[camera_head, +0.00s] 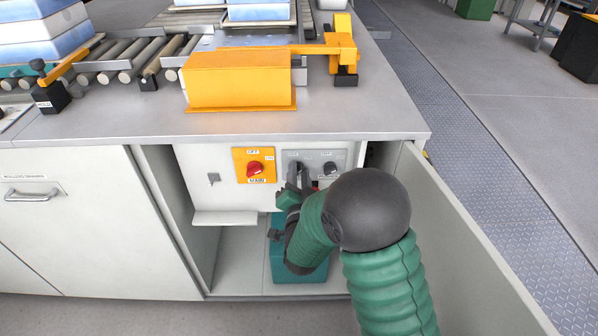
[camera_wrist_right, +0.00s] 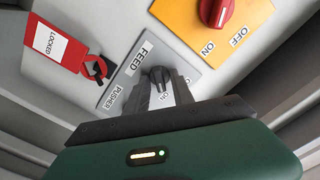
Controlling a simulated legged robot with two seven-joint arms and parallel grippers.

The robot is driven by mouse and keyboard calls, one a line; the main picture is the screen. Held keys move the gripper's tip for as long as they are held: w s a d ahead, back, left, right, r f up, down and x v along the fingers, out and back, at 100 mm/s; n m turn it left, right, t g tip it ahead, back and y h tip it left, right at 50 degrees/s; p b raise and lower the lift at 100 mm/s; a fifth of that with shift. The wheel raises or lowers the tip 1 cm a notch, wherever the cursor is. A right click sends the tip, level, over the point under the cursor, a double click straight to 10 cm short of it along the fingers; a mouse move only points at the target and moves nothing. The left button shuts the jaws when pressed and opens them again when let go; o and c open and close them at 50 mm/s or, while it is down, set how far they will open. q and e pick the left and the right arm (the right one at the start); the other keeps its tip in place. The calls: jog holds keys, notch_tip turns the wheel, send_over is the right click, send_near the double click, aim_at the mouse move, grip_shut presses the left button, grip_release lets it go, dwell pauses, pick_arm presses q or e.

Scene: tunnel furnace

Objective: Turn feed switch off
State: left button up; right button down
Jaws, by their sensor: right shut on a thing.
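The feed switch (camera_wrist_right: 159,76) is a small black knob on a grey panel (camera_wrist_right: 121,85), with a FEED label beside it and an ON mark at its base in the right wrist view. My right gripper (camera_wrist_right: 162,88) is shut on this knob, one finger on each side. In the head view my right gripper (camera_head: 302,176) reaches up to the left knob of the grey panel and hides most of it. Which mark the knob points to is hard to tell. My left gripper is not in view.
An orange plate with a red MAIN knob (camera_head: 255,169) is on the other side. An open cabinet door (camera_head: 455,235) stands right of my arm; the counter edge is above.

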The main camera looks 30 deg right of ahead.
jog(key=shift+a+f+n+p, duration=0.1)
jog(key=shift+n+p, duration=0.8)
jog(key=shift+n, duration=1.05)
jog(key=shift+f+n+p, duration=0.1)
jog(key=shift+n+p, duration=0.75)
jog(key=shift+n, duration=1.1)
jog(key=c, duration=1.5)
grip_release()
jog(key=shift+o, duration=0.2)
jog(key=shift+r, duration=0.1)
jog(key=p+v, duration=0.8)
jog(key=v, duration=0.9)
jog(key=shift+p, duration=0.4)
